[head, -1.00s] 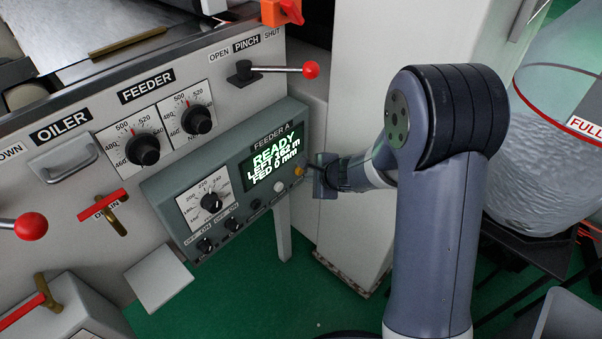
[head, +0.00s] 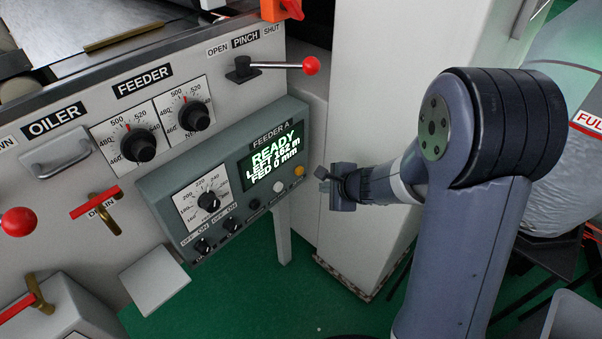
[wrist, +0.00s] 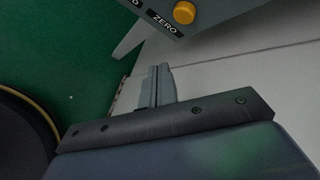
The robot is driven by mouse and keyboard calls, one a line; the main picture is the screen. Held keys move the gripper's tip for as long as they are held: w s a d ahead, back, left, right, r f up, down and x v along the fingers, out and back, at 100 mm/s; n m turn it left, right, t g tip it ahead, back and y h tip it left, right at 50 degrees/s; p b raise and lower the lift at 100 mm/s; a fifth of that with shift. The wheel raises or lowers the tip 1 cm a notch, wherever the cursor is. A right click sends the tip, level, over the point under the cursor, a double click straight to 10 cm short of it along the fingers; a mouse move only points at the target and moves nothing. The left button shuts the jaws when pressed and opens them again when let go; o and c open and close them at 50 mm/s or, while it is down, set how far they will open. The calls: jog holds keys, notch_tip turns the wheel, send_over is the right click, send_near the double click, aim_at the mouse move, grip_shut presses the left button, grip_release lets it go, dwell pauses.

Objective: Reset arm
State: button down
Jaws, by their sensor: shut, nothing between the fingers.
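My gripper (head: 325,180) is in the head view just right of the Feeder A control box (head: 215,190), apart from it. In the wrist view my gripper (wrist: 158,72) is shut with its fingers together and nothing between them. The box's screen (head: 275,158) reads READY, LEFT 162 m, FED 0 mm. An orange button (head: 299,171) sits at the box's right end, near my fingertips.
The pinch lever (head: 285,66) with a red knob points toward SHUT above the box. A pale column (head: 375,110) stands behind my gripper. A large clear bag marked FULL (head: 570,90) is at the right. Green floor (head: 225,300) shows below.

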jog(key=shift+a, duration=0.1)
dwell(0.5)
jog(key=shift+s+d+p, duration=0.3)
jog(key=shift+s+d, duration=0.3)
jog(key=shift+d, duration=0.2)
jog(key=shift+s+d+p, duration=0.3)
jog(key=shift+s+d, duration=0.3)
jog(key=shift+d, duration=0.2)
jog(key=w+a, duration=0.1)
jog(key=a, duration=0.1)
jog(key=w+a+b, duration=0.1)
jog(key=w+a, duration=0.1)
jog(key=shift+w+f, duration=0.15)
